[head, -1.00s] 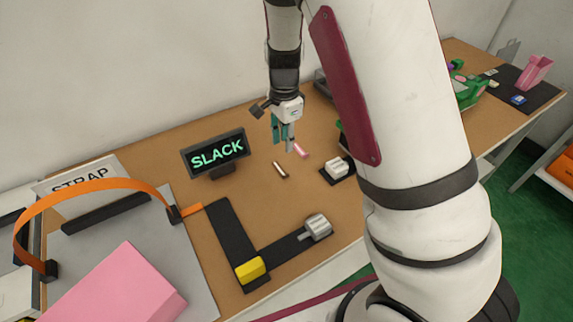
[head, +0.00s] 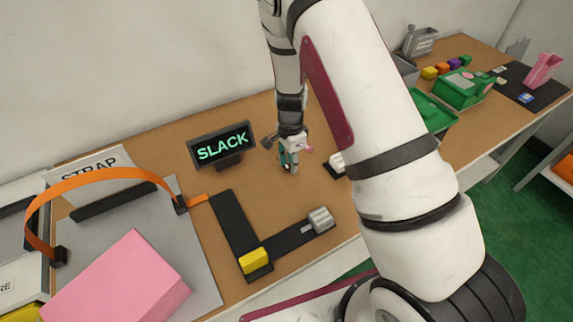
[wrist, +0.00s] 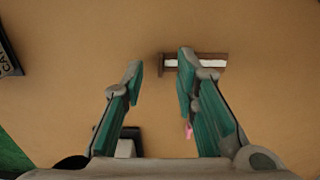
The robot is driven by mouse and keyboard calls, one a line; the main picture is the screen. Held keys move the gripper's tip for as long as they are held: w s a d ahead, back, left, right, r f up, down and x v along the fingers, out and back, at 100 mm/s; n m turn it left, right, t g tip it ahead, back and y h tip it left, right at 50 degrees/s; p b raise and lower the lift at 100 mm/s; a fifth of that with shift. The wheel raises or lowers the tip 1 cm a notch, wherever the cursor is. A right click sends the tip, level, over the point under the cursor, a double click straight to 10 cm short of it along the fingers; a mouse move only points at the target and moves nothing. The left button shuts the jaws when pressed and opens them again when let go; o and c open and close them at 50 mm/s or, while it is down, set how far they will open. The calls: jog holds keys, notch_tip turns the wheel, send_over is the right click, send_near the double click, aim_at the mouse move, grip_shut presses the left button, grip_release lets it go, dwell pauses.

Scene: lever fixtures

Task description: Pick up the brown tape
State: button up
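A small brown piece with a pale stripe, which looks like the brown tape (wrist: 212,62), lies on the table in the wrist view. It is just past the tip of the right-hand finger, which covers part of its left side. My gripper (wrist: 160,62) is open and empty, with its two teal fingers apart. The brown piece sits to the right of the gap between them. In the head view my gripper (head: 289,164) points down low over the table, and the brown piece is hidden there. I cannot tell the exact height of the fingertips.
A small pink piece (head: 309,148) is close beside the gripper. The SLACK display (head: 222,147) stands to the left. A white block on a black base (head: 336,163) is to the right. An orange strap (head: 100,173) arches over a grey plate at the left.

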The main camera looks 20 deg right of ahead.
jog(key=shift+f, duration=0.6)
grip_shut()
jog(key=shift+r, duration=0.15)
